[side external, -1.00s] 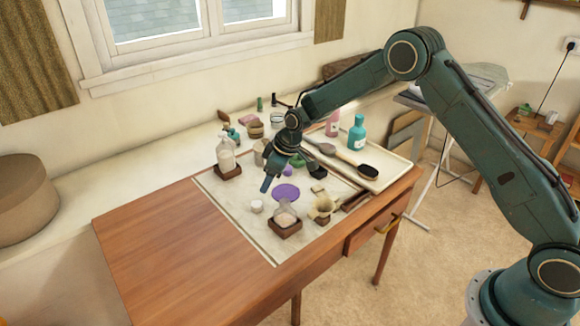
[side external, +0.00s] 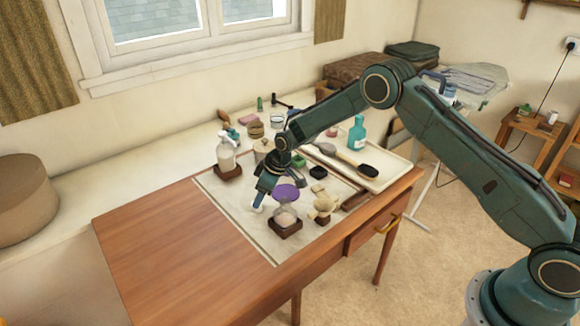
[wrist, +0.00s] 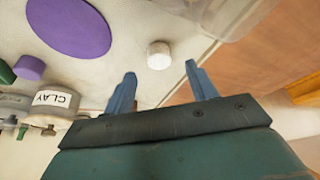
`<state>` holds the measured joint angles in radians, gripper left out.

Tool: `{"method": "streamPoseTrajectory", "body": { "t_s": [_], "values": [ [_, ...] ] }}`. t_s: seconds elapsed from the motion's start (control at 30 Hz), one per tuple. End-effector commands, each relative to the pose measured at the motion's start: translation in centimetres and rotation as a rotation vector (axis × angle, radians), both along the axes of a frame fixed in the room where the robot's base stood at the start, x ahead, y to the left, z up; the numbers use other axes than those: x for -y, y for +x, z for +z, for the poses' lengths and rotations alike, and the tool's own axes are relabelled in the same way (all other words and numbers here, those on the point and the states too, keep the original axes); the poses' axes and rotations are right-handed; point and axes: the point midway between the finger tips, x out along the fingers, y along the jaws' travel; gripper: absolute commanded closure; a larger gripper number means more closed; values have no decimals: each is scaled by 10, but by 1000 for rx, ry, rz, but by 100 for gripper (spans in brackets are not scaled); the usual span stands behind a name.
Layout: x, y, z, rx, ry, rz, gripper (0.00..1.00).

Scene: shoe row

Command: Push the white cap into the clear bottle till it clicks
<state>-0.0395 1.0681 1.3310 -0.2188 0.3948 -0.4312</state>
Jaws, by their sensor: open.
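The white cap (wrist: 159,55) is a small round piece lying on the pale mat. In the wrist view it sits just beyond my gripper (wrist: 160,75), in line with the gap between the fingers. In the side view the cap (side external: 257,210) is partly hidden at a blue fingertip. My gripper (side external: 272,194) is open and empty, low over the mat. The clear bottle (side external: 285,214) stands upright in a dark wooden holder (side external: 285,229), to the right of the cap. A clear edge, probably this bottle, shows at the wrist view's top right (wrist: 226,12).
A purple disc (side external: 285,192) lies close behind the bottle. A tray (side external: 397,165) with brushes and a teal bottle (side external: 357,133) is at the right. The table's left side is bare.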

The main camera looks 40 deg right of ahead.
Motion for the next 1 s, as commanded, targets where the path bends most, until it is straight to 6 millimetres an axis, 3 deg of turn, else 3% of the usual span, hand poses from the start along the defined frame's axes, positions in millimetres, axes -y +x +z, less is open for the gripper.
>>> {"method": "streamPoseTrajectory", "body": {
  "t_s": [0.4,1.0],
  "values": [
    [-8,13,-36,0,0,0,43],
    [-8,14,-38,1,-1,0,45]
  ]
}}
